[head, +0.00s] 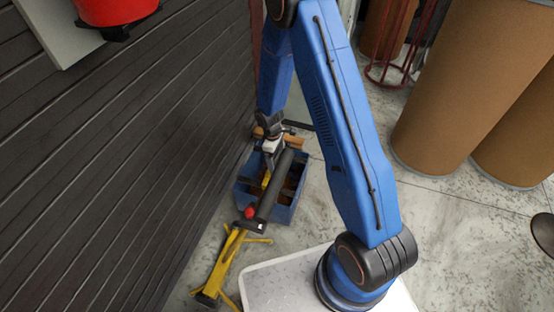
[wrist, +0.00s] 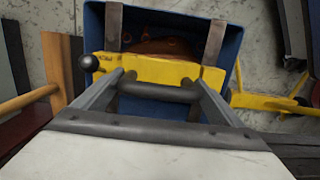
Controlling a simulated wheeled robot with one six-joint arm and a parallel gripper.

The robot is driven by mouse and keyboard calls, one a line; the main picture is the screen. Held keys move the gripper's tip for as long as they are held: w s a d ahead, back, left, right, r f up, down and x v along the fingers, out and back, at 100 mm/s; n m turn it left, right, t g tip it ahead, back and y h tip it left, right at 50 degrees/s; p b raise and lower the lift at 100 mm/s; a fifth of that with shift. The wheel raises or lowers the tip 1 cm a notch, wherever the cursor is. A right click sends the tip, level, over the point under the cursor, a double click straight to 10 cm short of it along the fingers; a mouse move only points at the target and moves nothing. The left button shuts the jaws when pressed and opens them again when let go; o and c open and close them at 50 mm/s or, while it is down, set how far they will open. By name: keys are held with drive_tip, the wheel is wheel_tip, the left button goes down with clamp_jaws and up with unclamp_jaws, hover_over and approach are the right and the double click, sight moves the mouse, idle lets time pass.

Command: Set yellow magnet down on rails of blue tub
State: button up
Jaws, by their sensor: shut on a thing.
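The yellow magnet (wrist: 165,71) is a flat yellow bar with a dark handle bar and a black ball knob (wrist: 88,62) at its left end. My gripper (wrist: 160,93) is shut on the magnet at its dark handle. The blue tub (wrist: 262,20) lies beneath, with two grey rails (wrist: 114,25) running across its opening. The magnet crosses over both rails in the wrist view; I cannot tell whether it touches them. In the head view my gripper (head: 270,146) is above the blue tub (head: 279,213), and a dark roller partly hides the magnet (head: 266,179).
A yellow stand (head: 226,262) with a red knob and dark roller stands just in front of the tub. A dark slatted wall (head: 110,170) is close on the left. Brown drums (head: 455,90) stand at the right. Brown contents (wrist: 165,45) show inside the tub.

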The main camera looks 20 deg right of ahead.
drive_tip(key=o, duration=1.8)
drive_tip(key=shift+o, duration=0.2)
wheel_tip(320, 180, up, 17)
drive_tip(key=w+a, duration=0.1)
drive_tip(key=shift+w+a+r, duration=0.15)
drive_tip(key=shift+a, duration=0.2)
drive_tip(key=shift+r, duration=0.1)
drive_tip(key=s+d+r+m+t, duration=0.1)
drive_tip(key=s+d+r, duration=0.15)
drive_tip(key=r, duration=0.45)
drive_tip(key=s+d+r+m, duration=0.1)
drive_tip(key=s+r+m, duration=0.1)
drive_tip(key=s+r, duration=0.3)
drive_tip(key=s+d+r+m+t+y, duration=0.1)
drive_tip(key=s+d+r+m, duration=0.1)
drive_tip(key=s+r, duration=0.55)
drive_tip(key=s+d+r+m+t, duration=0.2)
drive_tip(key=s+r+m, duration=0.1)
drive_tip(key=s+r, duration=0.45)
drive_tip(key=s+d+r+m+t, duration=0.1)
drive_tip(key=s+r+m, duration=0.1)
drive_tip(key=s, duration=1)
drive_tip(key=shift+r+m+t, duration=0.15)
drive_tip(key=shift+m+t, duration=0.15)
drive_tip(key=shift+m, duration=0.1)
